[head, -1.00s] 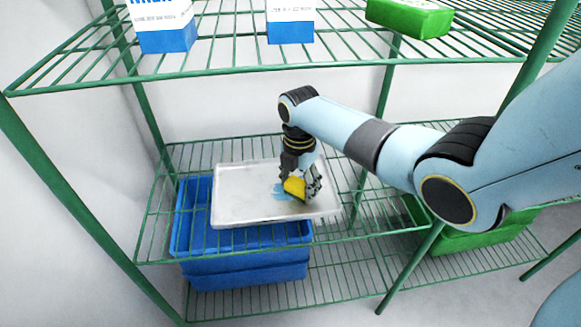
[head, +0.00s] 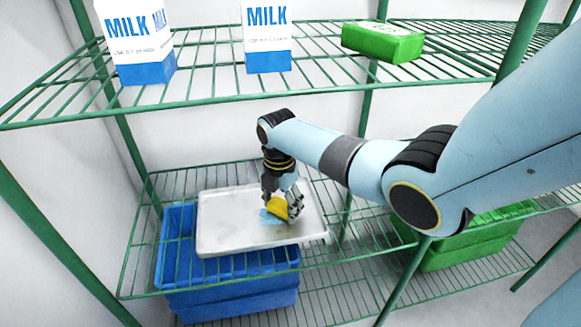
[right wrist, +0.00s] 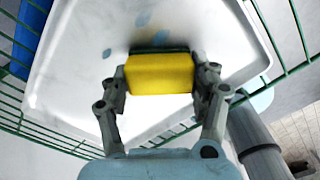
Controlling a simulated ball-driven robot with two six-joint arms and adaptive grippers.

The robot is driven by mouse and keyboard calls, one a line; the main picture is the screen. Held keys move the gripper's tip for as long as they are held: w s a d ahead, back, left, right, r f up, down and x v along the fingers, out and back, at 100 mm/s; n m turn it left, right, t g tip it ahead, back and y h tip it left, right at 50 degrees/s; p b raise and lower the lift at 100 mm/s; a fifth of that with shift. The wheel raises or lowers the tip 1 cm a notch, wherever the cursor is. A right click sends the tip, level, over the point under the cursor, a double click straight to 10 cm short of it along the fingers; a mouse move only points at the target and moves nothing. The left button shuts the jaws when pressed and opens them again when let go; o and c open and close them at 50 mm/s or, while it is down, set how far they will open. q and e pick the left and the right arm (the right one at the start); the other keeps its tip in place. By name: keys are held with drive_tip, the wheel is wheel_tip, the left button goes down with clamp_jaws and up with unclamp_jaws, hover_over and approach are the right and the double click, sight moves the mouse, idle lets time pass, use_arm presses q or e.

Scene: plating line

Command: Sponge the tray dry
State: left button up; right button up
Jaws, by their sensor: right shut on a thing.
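The white tray (head: 222,226) lies on the middle wire shelf in the head view. Its surface also fills much of the right wrist view (right wrist: 75,85). Blue wet spots (right wrist: 143,19) show on it, and a blue patch (head: 268,218) shows beside the sponge in the head view. My right gripper (head: 282,207) is over the tray, shut on the yellow sponge (right wrist: 160,74), which has a dark green far side. The sponge is at or just above the tray surface; I cannot tell whether it touches. My left gripper is not in view.
Two milk cartons (head: 139,42) (head: 267,38) and a green box (head: 383,42) stand on the upper shelf (head: 215,88), above my right arm. Blue crates (head: 230,295) sit below the tray, and green crates (head: 455,252) lie lower right. Green posts frame the rack.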

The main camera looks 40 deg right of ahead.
sight(263, 215)
drive_tip(key=shift+w+a+b, duration=0.1)
drive_tip(key=shift+w+a, duration=0.35)
drive_tip(key=shift+a, duration=0.35)
drive_tip(key=shift+w+a+b, duration=0.1)
drive_tip(key=shift+w+a, duration=0.35)
drive_tip(key=shift+a, duration=0.3)
drive_tip(key=shift+w+a+b, duration=0.1)
drive_tip(key=shift+w+a, duration=0.35)
drive_tip(key=shift+a, duration=0.35)
drive_tip(key=shift+w+d+f+b, duration=0.15)
drive_tip(key=shift+w+d+b, duration=0.25)
drive_tip(key=shift+w+b, duration=0.2)
drive_tip(key=shift+s+d+r+p, duration=0.2)
drive_tip(key=shift+s+d+p, duration=0.1)
drive_tip(key=shift+p, duration=0.1)
drive_tip(key=d, duration=0.1)
drive_tip(key=s+d+p, duration=0.1)
drive_tip(key=shift+s+d, duration=0.25)
drive_tip(key=shift+d, duration=0.15)
drive_tip(key=shift+s+d+f+p, duration=0.1)
drive_tip(key=shift+s+d+p, duration=0.4)
drive_tip(key=shift+d, duration=0.35)
drive_tip(key=shift+s+d+p, duration=0.35)
drive_tip(key=shift+s+d, duration=0.25)
drive_tip(key=shift+d, duration=0.2)
drive_tip(key=shift+s+d+f, duration=0.1)
drive_tip(key=shift+s+d, duration=0.05)
